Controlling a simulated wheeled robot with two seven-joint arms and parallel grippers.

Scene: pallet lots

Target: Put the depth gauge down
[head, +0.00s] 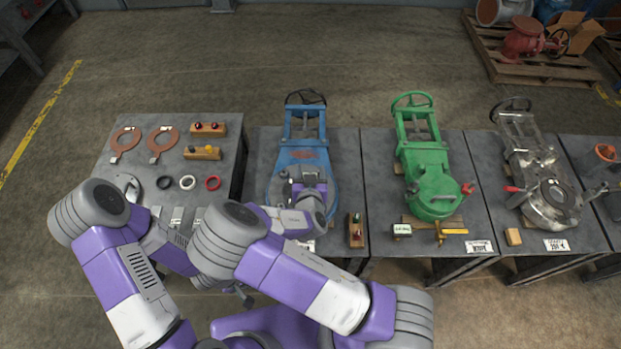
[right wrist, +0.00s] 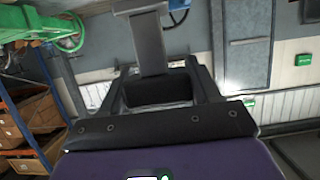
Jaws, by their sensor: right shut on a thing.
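My right gripper (head: 304,188) is over the near part of the blue valve (head: 302,160) in the head view. In the right wrist view my right gripper (right wrist: 158,90) is shut on a grey piece with a long flat bar (right wrist: 150,45) and a wider crosspiece at its top; it appears to be the depth gauge. The head view barely shows it, as the hand and wrist cover that spot. My left arm is folded at the left; its gripper is mostly hidden behind my right arm, so its jaws do not show clearly.
The left table (head: 225,125) holds flat copper rings, small coloured rings and wooden blocks with knobs. A wooden block with red and green pieces (head: 356,231) stands right of the blue valve. A green valve (head: 430,175) and a bare metal valve (head: 545,190) stand farther right.

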